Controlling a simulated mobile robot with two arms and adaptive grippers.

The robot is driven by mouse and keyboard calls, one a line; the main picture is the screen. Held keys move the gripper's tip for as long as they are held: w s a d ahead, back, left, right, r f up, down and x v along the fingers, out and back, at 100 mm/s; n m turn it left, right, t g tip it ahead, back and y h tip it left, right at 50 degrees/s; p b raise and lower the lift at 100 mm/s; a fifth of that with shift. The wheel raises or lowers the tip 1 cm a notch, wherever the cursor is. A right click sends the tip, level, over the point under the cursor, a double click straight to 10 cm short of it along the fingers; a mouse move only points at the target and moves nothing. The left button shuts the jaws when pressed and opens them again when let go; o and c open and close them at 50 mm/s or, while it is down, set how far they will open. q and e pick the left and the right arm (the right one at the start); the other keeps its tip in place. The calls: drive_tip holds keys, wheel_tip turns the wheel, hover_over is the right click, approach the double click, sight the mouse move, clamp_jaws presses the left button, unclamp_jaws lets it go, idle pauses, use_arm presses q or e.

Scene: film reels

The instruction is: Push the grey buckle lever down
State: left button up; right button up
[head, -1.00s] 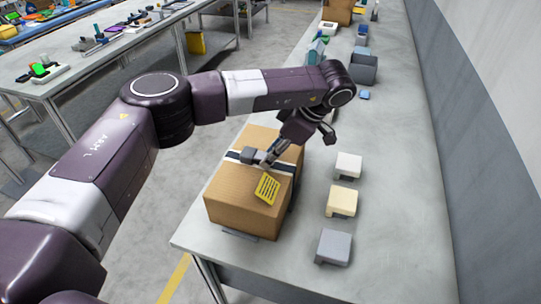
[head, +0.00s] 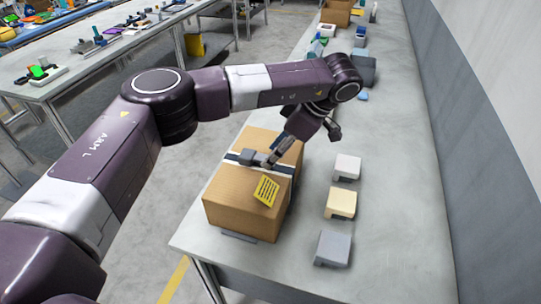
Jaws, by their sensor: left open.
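A cardboard box (head: 240,205) stands on the near end of the long grey bench, with a dark and white strap (head: 281,167) across its top. A small grey buckle (head: 251,157) sits on the strap. Its lever is too small to tell apart from the buckle body. My left gripper (head: 270,161) points down at the box top, open, just right of the buckle and very close to it. I cannot tell whether it touches. My right gripper is not in view.
A yellow label (head: 266,191) is on the box. A white block (head: 347,167), a cream block (head: 341,203) and a grey block (head: 333,248) stand in a row right of the box. Bins and small items are farther back; a wall bounds the right.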

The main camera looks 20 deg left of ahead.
use_arm(q)
drive_tip(key=v, duration=0.9)
drive_tip(key=shift+d+r, duration=0.2)
drive_tip(key=shift+r, duration=0.15)
drive_tip(key=shift+f, duration=0.1)
